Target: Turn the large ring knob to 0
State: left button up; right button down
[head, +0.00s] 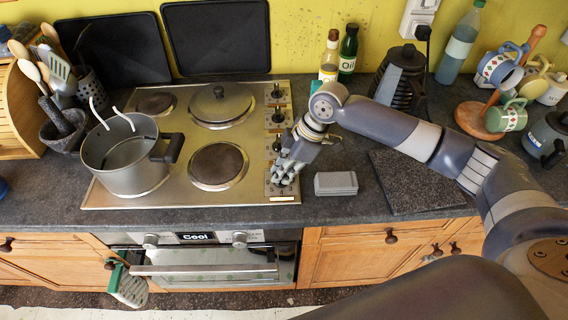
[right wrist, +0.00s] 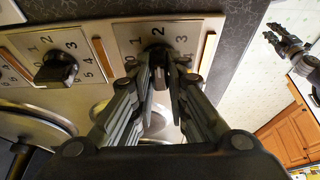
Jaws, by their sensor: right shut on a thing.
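A row of dark knobs with numbered plates runs along the right side of the steel hob (head: 130,197). My right gripper (head: 284,172) is at the front end of this row. In the right wrist view its fingers (right wrist: 158,92) are shut on the sides of a dark knob (right wrist: 158,56). The figures 2 and 3 show above this knob; the lower part of its dial is hidden by the fingers. I cannot read its setting. A neighbouring knob (right wrist: 56,70) is free. My left gripper (right wrist: 284,40) shows small in the right wrist view, its fingers apart, over the floor.
A grey pot (head: 125,160) with white-handled utensils stands on the front left ring. A lidded pan (head: 220,104) is on the back right ring. A grey box (head: 336,183) lies just right of the hob, with a dark slab (head: 425,185) beyond it.

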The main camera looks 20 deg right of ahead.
jog(key=n, duration=0.1)
jog(key=n+g, duration=0.1)
jog(key=n, duration=0.1)
jog(key=shift+s+f, duration=0.15)
jog(key=shift+f, duration=0.2)
jog(key=n+g, duration=0.1)
jog(key=n, duration=0.2)
jog(key=shift+a+f+n+g, duration=0.1)
jog(key=shift+a+n+g, duration=0.05)
jog(key=shift+n+g, duration=0.2)
jog(key=n+b, duration=0.1)
jog(key=n, duration=0.1)
jog(key=n+g+h+b, duration=0.1)
jog(key=n, duration=0.1)
jog(key=n+g+b, duration=0.1)
jog(key=n, duration=0.1)
jog(key=shift+w+a+h, duration=0.1)
jog(key=shift+w+h, duration=0.2)
jog(key=n, duration=0.2)
jog(key=n+g+h+b, duration=0.1)
jog(key=n, duration=0.1)
jog(key=shift+w+n+h, duration=0.1)
jog(key=shift+n+h, duration=0.2)
jog(key=shift+n, duration=0.05)
jog(key=shift+a+b, duration=0.1)
jog(key=shift+b, duration=0.2)
